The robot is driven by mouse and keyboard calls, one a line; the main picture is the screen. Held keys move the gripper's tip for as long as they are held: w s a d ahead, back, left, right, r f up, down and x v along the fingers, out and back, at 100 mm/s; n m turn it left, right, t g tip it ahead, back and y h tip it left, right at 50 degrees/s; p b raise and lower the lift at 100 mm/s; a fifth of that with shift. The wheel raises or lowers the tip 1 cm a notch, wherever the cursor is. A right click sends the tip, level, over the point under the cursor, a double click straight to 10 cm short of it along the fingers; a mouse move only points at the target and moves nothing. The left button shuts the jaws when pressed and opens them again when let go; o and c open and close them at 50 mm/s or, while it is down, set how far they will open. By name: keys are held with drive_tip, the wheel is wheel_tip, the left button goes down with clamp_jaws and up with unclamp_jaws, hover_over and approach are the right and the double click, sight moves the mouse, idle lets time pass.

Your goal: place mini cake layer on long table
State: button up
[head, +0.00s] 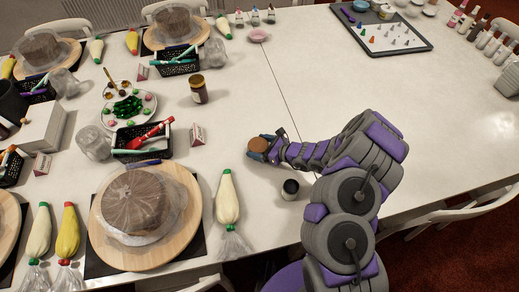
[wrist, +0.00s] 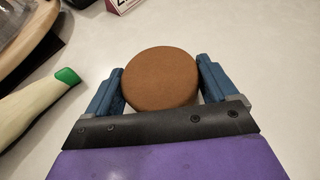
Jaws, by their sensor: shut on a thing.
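The mini cake layer (wrist: 160,78) is a round brown disc between the two blue fingers of my gripper (wrist: 160,85) in the wrist view. The fingers are shut on its sides. In the head view the mini cake layer (head: 259,144) shows at the end of my gripper (head: 265,145), low over or on the long table (head: 260,190). I cannot tell whether its underside touches the white tabletop.
A cream piping bag (head: 227,198) and a large cake on a wooden turntable (head: 125,256) lie to the left. A small sign (head: 197,134) and a brown jar (head: 198,90) are further left. The table's middle right is clear.

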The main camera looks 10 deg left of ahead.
drive_tip(key=shift+f, duration=0.95)
drive_tip(key=shift+r, duration=0.1)
drive_tip(key=o, duration=0.8)
drive_tip(key=p+v, duration=0.3)
drive_tip(key=v, duration=0.9)
drive_tip(key=shift+d, duration=0.1)
